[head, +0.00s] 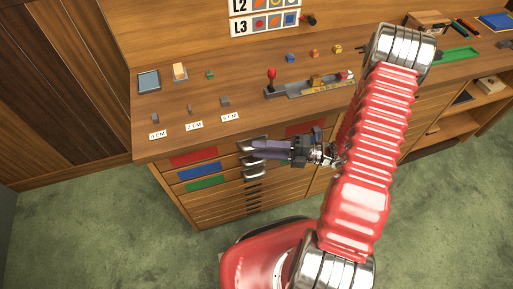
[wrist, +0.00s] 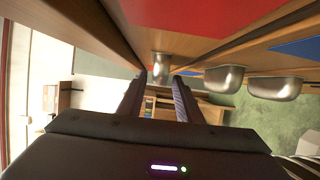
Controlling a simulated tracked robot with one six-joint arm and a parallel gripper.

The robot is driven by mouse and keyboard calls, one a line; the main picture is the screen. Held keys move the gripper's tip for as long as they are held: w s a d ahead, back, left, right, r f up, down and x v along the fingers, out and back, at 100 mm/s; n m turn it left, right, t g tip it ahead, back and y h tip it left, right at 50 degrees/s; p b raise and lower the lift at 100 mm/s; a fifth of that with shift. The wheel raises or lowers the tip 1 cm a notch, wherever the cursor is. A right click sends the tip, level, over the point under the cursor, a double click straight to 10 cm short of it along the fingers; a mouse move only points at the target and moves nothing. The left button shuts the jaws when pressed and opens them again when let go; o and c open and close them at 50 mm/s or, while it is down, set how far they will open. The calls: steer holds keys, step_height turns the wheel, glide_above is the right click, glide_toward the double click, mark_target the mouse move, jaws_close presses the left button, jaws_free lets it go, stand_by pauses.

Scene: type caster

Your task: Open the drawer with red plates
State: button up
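The drawer with red plates is the top one in the wooden cabinet. Its left red plate (head: 194,156) and right red plate (head: 305,128) show in the head view, and red also fills the top of the wrist view (wrist: 190,14). The drawer looks shut. Its metal handle (wrist: 160,67) lies between the fingertips of my gripper (wrist: 161,82) in the wrist view. My gripper (head: 256,149) is open, its purple-grey fingers pointing left at the handle. I cannot tell whether the fingers touch it.
Below are drawers with a blue plate (head: 199,170) and a green plate (head: 205,183); their handles (wrist: 223,79) (wrist: 273,88) are close by the gripper. The countertop (head: 160,103) overhangs the drawers and holds small blocks and a red-knobbed lever (head: 272,76). Green carpet lies open in front.

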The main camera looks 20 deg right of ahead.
steer(key=shift+x, duration=1.1)
jaws_close()
steer(key=shift+d+f, duration=0.1)
